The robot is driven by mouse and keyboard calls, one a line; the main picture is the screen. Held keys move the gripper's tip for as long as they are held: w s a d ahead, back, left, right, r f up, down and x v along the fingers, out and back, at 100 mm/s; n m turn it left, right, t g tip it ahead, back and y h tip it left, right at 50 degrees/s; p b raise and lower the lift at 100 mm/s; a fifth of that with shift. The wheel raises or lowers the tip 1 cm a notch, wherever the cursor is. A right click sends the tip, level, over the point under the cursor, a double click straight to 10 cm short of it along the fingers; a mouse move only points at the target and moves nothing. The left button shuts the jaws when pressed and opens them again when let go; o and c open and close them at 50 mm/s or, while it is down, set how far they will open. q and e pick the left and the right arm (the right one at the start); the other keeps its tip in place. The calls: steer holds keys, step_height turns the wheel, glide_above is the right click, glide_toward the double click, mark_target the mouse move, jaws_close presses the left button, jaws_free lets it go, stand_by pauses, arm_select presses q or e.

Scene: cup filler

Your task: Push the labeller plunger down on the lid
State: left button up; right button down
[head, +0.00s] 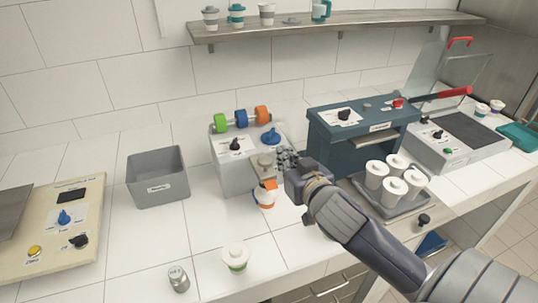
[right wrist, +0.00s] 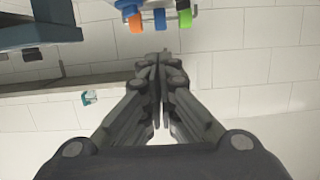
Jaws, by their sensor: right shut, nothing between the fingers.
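The labeller (head: 233,168) is a light grey box at the back of the counter, with green, blue and orange rolls on top, a black knob and a blue knob. A short grey plunger-like part (head: 265,160) sticks out at its front. A white cup with an orange band (head: 265,199) stands below that part; its lid is partly hidden by an orange piece, and I cannot tell if they touch. My right gripper (head: 290,171) is shut and empty, just right of the plunger. Its fingers (right wrist: 159,88) show closed in the right wrist view. My left gripper is not in view.
A grey bin (head: 158,190) stands left of the labeller. A lidded cup with a green band (head: 235,257) and a small metal canister (head: 179,279) stand in front. A blue machine (head: 350,145) and a tray (head: 400,208) with several white cups stand right, close to my arm.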

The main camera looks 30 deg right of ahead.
steer(key=p, duration=0.3)
glide_above(268, 162)
steer(key=s, duration=0.1)
steer(key=f, duration=0.2)
step_height(268, 162, down, 3)
steer(key=shift+w+a+f+p, duration=0.1)
steer(key=shift+f+p, duration=0.05)
steer(key=shift+p, duration=0.35)
steer(key=shift+f, duration=0.5)
step_height(268, 162, down, 3)
steer(key=shift+r+b, duration=0.1)
steer(key=shift+b, duration=0.95)
steer(key=shift+a, duration=0.1)
